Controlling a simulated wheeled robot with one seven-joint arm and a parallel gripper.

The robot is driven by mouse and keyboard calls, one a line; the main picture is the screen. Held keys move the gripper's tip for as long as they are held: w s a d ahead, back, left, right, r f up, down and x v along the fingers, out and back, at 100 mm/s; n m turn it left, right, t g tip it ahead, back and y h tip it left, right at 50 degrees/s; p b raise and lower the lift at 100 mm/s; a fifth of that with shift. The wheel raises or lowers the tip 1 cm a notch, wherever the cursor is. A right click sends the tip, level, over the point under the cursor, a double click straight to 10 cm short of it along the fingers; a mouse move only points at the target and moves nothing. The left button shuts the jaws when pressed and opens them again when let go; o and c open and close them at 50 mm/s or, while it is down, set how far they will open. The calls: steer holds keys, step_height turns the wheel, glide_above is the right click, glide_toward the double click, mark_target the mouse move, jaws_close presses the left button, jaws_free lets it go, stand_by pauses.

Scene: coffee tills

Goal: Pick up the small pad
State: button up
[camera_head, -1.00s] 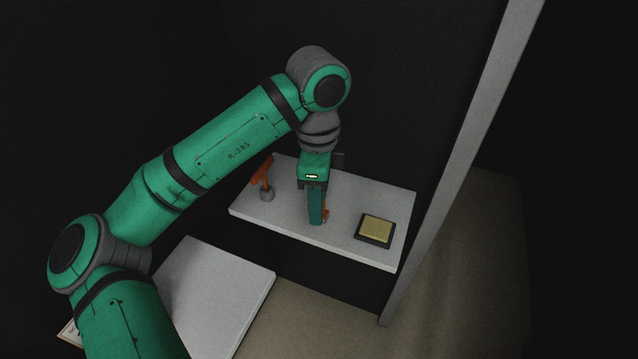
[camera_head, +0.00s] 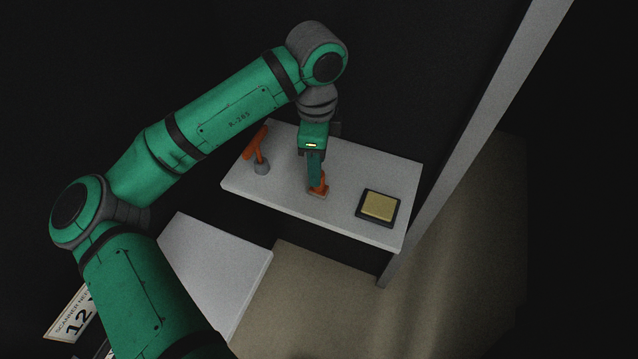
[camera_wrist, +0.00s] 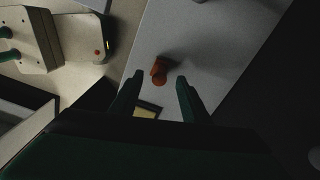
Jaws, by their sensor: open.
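A small square yellow pad (camera_head: 378,206) lies in a dark, low-rimmed holder (camera_head: 362,215) at the right of a light grey counter. My gripper (camera_head: 315,184) points down over the counter, left of the pad and apart from it. Its two fingers are spread in the wrist view (camera_wrist: 160,78) and hold nothing. An upright orange-handled piece (camera_head: 321,188) with a small flat foot stands right by the fingertips. In the wrist view this orange piece (camera_wrist: 159,70) shows between and just beyond the fingertips. The pad (camera_wrist: 147,110) is partly hidden there by my gripper's body.
A second orange-handled tool on a grey base (camera_head: 261,165) stands at the left of the counter (camera_head: 285,192). A grey post (camera_head: 470,150) rises close to the counter's right end. A lower light surface (camera_head: 215,265) lies at front left, with a numbered sign (camera_head: 78,318).

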steer(key=shift+s+d+f, duration=0.1)
steer(key=shift+d+f, duration=0.05)
steer(key=shift+f, duration=1.05)
steer(key=shift+d+f, duration=0.1)
steer(key=shift+f, duration=1.05)
jaws_close()
steer(key=shift+r, duration=0.65)
steer(key=s+a+r, duration=0.1)
steer(key=s+r, duration=1)
steer(key=s, duration=0.3)
steer(key=shift+a+r, duration=0.35)
steer(key=shift+a, duration=0.05)
